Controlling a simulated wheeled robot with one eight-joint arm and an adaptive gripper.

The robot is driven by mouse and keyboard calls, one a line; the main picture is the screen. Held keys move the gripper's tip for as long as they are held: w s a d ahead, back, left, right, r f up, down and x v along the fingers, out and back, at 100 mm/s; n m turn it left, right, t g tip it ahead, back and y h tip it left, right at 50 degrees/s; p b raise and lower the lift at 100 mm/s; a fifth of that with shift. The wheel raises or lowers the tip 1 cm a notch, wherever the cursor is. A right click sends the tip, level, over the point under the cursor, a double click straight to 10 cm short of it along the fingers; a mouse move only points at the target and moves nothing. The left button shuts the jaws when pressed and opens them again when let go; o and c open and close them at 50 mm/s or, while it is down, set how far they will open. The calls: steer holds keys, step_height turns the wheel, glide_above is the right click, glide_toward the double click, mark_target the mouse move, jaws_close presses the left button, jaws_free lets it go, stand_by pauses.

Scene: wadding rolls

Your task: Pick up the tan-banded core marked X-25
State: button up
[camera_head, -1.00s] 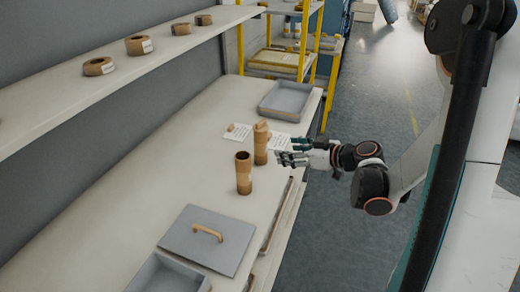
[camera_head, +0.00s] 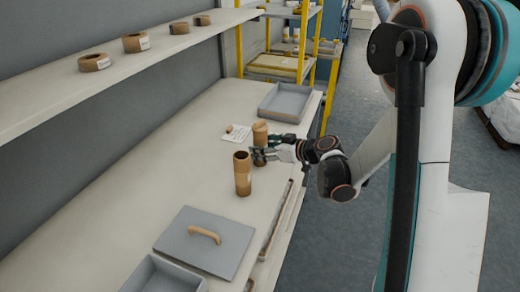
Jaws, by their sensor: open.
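Two tan-brown cores stand upright on the long pale table. The nearer core (camera_head: 242,174) has a dark open top. The farther core (camera_head: 260,132) is partly hidden by my gripper (camera_head: 258,155). My gripper is open and reaches in from the right, level with the farther core's lower half. I cannot tell whether its fingers are around this core or just in front of it, or whether they touch. No marking X-25 can be read on either core.
A grey tray (camera_head: 285,102) lies at the table's far end, and a white paper (camera_head: 236,133) lies left of the farther core. A grey lid (camera_head: 205,240) with a tan handle and an open grey box (camera_head: 160,276) are in front. Several short rolls sit on the shelf (camera_head: 60,92).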

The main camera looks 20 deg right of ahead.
steer(key=x, duration=0.2)
steer(key=shift+w+a+f, duration=0.15)
steer(key=shift+w+f, duration=0.05)
steer(key=shift+w, duration=0.05)
steer(key=shift+r, duration=0.1)
steer(key=shift+c, duration=0.6)
steer(key=c, duration=1)
steer(key=shift+r, duration=0.1)
steer(key=shift+c, duration=0.2)
